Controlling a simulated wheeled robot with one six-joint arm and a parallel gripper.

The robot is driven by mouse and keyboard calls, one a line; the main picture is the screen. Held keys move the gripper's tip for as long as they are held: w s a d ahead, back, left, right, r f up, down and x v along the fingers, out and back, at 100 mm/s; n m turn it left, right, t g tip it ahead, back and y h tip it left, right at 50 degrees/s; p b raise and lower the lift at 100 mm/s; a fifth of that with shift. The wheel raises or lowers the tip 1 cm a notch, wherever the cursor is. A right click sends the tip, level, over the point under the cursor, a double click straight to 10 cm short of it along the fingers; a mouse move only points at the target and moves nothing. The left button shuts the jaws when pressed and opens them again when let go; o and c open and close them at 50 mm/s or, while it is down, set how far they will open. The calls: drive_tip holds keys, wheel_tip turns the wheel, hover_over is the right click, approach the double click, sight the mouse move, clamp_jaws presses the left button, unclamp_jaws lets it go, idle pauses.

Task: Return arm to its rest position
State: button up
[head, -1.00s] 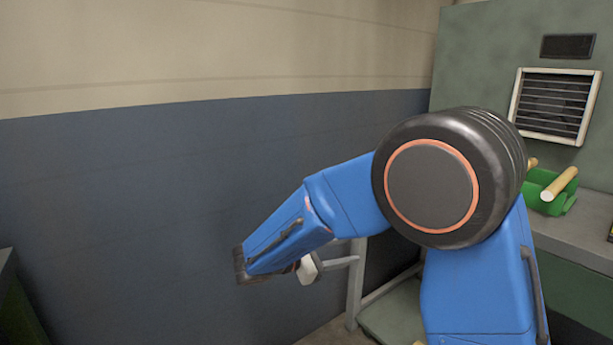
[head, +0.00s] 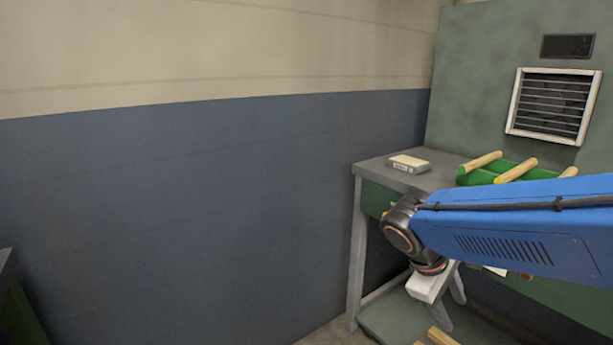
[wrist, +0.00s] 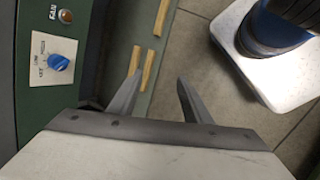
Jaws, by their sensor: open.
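My gripper (wrist: 154,97) is open in the wrist view, with its two fingers apart and nothing between them. In the head view my blue arm reaches in from the right edge, and the pale gripper body (head: 428,286) hangs below the dark wrist joint in front of the bench.
A grey-topped bench (head: 375,170) carries a small pale box (head: 409,163) and a green tray (head: 475,178) with several wooden rods. More wood pieces (wrist: 152,66) lie on the lower shelf. A panel with a blue knob (wrist: 58,62) is close on the left. Open floor (wrist: 190,60) lies beyond the shelf.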

drive_tip(key=s+a+m+t+y, duration=0.1)
drive_tip(key=s+m+t+y, duration=0.2)
drive_tip(key=s+m+y, duration=0.3)
drive_tip(key=shift+s+a+f+m+t, duration=0.15)
drive_tip(key=shift+s+f+m+t, duration=0.2)
drive_tip(key=shift+s+m, duration=1.5)
